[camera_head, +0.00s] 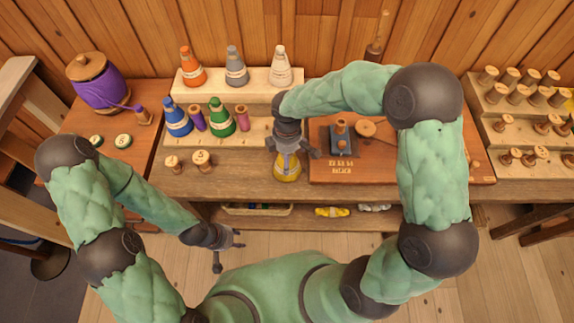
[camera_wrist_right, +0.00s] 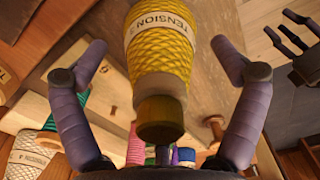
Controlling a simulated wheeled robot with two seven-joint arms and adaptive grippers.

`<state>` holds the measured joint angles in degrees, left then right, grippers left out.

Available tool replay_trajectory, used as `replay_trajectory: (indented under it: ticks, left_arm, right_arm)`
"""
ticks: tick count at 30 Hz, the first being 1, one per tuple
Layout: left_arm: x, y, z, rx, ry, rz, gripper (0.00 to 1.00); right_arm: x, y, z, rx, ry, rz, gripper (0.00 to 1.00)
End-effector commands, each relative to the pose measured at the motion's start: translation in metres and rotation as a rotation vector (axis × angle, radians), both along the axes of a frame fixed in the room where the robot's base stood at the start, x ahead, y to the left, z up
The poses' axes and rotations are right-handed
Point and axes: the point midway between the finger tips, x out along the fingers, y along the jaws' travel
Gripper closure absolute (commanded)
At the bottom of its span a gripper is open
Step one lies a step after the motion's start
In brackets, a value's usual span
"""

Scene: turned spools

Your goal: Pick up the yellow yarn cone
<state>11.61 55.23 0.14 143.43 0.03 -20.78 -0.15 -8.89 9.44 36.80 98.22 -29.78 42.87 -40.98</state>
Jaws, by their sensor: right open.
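The yellow yarn cone (camera_head: 287,172) stands on the wooden bench near its front edge, below the white shelf. In the right wrist view the cone (camera_wrist_right: 160,60) shows its yellow textured yarn, a "TENSION" label and a darker yellow tip. My right gripper (camera_head: 290,153) is over the cone and hides its upper part. In the wrist view its two fingers (camera_wrist_right: 158,50) are apart, one on each side of the cone, with visible gaps. My left gripper (camera_head: 228,248) hangs empty in front of the bench at lower left, its fingers apart.
Orange, grey and white cones (camera_head: 235,68) stand on the upper step; blue and green cones (camera_head: 217,118) and small spools stand on the lower step. Two small wooden spools (camera_head: 202,160) stand left of the yellow cone. A wooden board (camera_head: 400,165) with a dark block lies right.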

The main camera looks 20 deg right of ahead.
Motion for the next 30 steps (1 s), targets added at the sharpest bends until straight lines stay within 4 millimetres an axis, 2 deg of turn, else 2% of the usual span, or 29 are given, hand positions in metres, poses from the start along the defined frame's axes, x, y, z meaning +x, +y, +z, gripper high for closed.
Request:
replay_trajectory:
  ticks: [2, 8, 11, 17, 26, 30]
  left_arm:
    - [0.000, 0.000, -0.003, 0.000, 0.000, 0.000, 0.60]
    - [0.000, 0.000, -0.002, 0.000, 0.000, 0.000, 0.60]
    - [0.000, 0.000, -0.002, 0.000, 0.000, 0.000, 0.60]
    - [0.000, 0.000, -0.002, 0.000, 0.000, 0.000, 0.60]
    - [0.000, 0.000, -0.002, 0.000, 0.000, 0.000, 0.60]
    - [0.000, 0.000, 0.001, 0.000, 0.000, 0.000, 0.60]
  right_arm:
    - [0.000, 0.000, -0.007, 0.000, -0.001, 0.000, 0.04]
    - [0.000, 0.000, -0.007, 0.000, -0.002, 0.000, 0.04]
    - [0.000, 0.000, -0.007, 0.000, -0.002, 0.000, 0.27]
    - [0.000, 0.000, -0.007, 0.001, -0.001, 0.001, 0.83]
    - [0.000, 0.000, -0.006, 0.000, -0.002, 0.000, 0.85]
    - [0.001, 0.000, 0.003, 0.001, -0.004, 0.000, 0.85]
